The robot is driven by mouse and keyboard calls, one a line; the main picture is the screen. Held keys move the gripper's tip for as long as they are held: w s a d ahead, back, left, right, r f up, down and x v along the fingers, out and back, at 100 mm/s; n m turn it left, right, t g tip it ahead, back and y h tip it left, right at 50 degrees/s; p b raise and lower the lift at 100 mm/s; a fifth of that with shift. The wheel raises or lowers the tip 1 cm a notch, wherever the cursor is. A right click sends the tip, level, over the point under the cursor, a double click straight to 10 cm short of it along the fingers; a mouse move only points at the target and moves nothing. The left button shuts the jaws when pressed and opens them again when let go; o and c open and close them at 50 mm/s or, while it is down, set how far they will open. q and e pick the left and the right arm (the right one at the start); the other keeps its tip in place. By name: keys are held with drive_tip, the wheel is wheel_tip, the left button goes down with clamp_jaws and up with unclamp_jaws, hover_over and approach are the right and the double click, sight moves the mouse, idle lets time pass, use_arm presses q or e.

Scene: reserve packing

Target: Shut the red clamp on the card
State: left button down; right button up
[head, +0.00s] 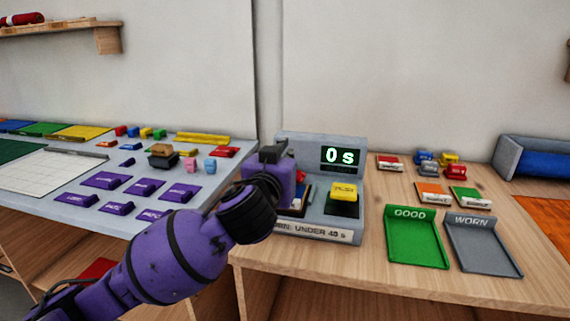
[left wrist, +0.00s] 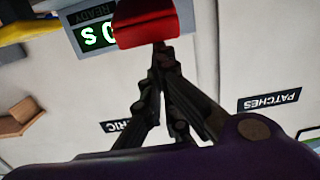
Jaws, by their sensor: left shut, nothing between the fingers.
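The red clamp (head: 300,176) is on the left part of the grey test stand (head: 318,230), mostly hidden behind my left gripper (head: 279,172) in the head view. In the left wrist view the red clamp (left wrist: 150,22) is a red block at the top, right at the tips of my left fingers (left wrist: 160,52). These fingers are shut with nothing between them; I cannot tell if they touch the clamp. Below the clamp a small blue and white patch (head: 298,201) shows, perhaps the card, mostly covered. My right gripper is not in view.
The stand's display (head: 341,157) reads 0 s. A yellow clamp (head: 344,191) is on the stand's right part. A green GOOD tray (head: 415,250) and a grey WORN tray (head: 484,262) lie to the right. A grey board (head: 130,219) with purple blocks is on the left.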

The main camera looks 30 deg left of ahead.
use_arm(q)
drive_tip(key=f+t+b, duration=0.1)
drive_tip(key=b, duration=0.1)
drive_tip(key=s+f+t+b, duration=0.1)
drive_tip(key=b, duration=0.1)
drive_tip(key=f+t+b, duration=0.1)
drive_tip(key=b, duration=0.1)
drive_tip(key=shift+s+d+f+y, duration=0.25)
drive_tip(key=shift+s+d+y, duration=0.05)
drive_tip(key=shift+s+y, duration=0.1)
drive_tip(key=shift+t+b, duration=0.3)
drive_tip(key=shift+b, duration=0.1)
use_arm(e)
drive_tip(key=s+f+g, duration=0.1)
drive_tip(key=s+f, duration=0.2)
drive_tip(key=f, duration=0.4)
drive_tip(key=shift+d, duration=0.3)
use_arm(q)
drive_tip(key=shift+r, duration=0.1)
use_arm(e)
drive_tip(key=shift+w+r, duration=0.1)
drive_tip(key=shift+w, duration=0.15)
